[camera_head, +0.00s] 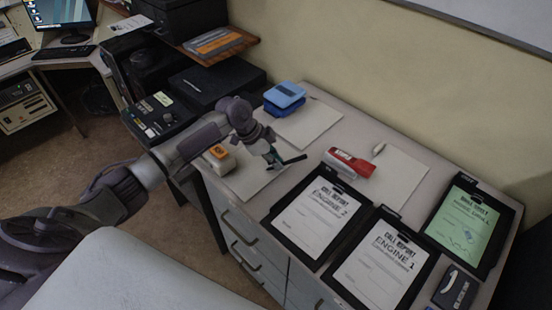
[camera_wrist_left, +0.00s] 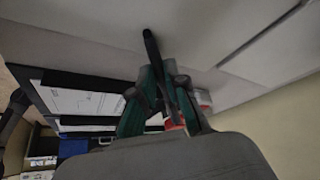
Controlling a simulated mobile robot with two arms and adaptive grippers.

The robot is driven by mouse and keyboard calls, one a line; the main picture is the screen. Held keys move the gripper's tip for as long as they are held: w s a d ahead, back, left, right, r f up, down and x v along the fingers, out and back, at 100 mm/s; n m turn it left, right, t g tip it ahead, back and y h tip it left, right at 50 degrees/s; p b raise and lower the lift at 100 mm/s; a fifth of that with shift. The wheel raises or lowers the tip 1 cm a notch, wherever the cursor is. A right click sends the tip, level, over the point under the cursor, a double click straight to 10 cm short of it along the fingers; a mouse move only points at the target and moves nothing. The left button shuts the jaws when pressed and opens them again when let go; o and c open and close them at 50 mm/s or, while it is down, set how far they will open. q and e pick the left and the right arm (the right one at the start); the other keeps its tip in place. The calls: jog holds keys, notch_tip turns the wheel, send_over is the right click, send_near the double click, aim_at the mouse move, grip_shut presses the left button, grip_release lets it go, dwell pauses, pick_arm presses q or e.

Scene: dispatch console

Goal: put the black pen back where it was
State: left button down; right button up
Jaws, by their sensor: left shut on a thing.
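The black pen (camera_head: 296,160) is held in my left gripper (camera_head: 274,158), above the cabinet top near a white sheet (camera_head: 248,184). In the left wrist view the pen (camera_wrist_left: 151,46) sticks out past the green fingers of the left gripper (camera_wrist_left: 163,88), which are shut on it. My right gripper is not in view.
A red stapler-like thing (camera_head: 349,163) lies right of the pen. A cream block with an orange top (camera_head: 219,158) stands to the left. A blue box (camera_head: 284,96) stands behind. Clipboards (camera_head: 318,217) (camera_head: 378,262) (camera_head: 466,224) fill the front right. Another white sheet (camera_head: 402,180) is bare.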

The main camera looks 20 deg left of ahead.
pick_arm(q)
jog(key=shift+f, duration=0.1)
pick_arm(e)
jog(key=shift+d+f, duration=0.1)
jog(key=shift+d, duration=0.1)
pick_arm(q)
jog(key=c, duration=1.2)
grip_release()
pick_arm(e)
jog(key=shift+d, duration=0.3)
pick_arm(q)
jog(key=shift+r, duration=0.3)
jog(key=b+v, duration=0.2)
jog(key=v, duration=0.9)
jog(key=shift+a+r, duration=0.2)
jog(key=shift+r, duration=0.15)
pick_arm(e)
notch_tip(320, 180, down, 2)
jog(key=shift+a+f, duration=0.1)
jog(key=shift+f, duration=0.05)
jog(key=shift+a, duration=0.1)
